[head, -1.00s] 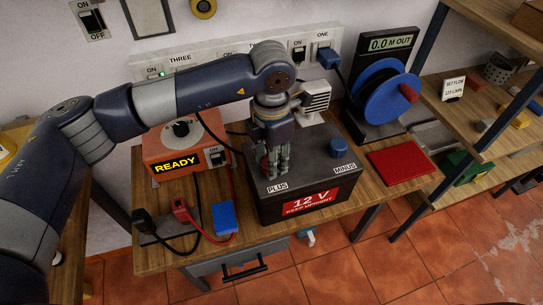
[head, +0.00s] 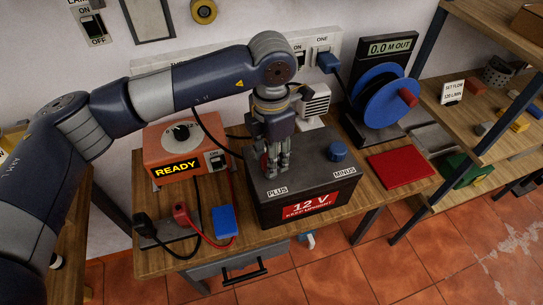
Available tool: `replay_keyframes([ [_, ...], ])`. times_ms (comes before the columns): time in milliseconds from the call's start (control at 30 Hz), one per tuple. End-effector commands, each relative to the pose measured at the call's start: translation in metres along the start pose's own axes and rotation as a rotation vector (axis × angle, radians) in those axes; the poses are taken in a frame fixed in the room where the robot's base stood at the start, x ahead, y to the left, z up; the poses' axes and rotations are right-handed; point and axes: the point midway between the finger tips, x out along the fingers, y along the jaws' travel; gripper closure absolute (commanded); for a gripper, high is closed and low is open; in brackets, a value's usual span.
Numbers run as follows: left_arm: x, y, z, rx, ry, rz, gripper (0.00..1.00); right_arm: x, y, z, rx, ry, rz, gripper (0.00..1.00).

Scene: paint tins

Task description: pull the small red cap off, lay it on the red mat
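The small red cap (head: 264,164) shows only as a sliver of red beside the fingers of my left gripper (head: 278,172), above the PLUS end of the dark 12 V battery (head: 322,176). The fingers point down and hide most of the cap. I cannot tell whether they are closed on it, or whether it still touches the battery. The red mat (head: 401,167) lies flat and bare on the bench, right of the battery. My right gripper is not in view.
A blue cap (head: 338,151) sits at the MINUS end. The orange READY unit (head: 177,146) stands left of the battery, with a blue block (head: 223,221) and cable clamps in front. A blue reel (head: 388,94) stands behind the mat.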

Motion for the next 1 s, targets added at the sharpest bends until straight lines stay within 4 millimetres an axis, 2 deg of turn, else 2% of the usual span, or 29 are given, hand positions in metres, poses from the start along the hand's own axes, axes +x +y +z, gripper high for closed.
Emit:
replay_keyframes([
  [200,-0.009,0.0,0.0,0.001,0.0,0.0,0.94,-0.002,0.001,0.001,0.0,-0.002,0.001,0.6],
  [633,-0.012,0.0,0.0,0.0,-0.001,0.0,0.94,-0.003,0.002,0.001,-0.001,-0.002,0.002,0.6],
  [1000,-0.04,0.0,0.0,0.001,0.0,0.001,0.94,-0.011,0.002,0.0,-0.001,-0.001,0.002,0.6],
])
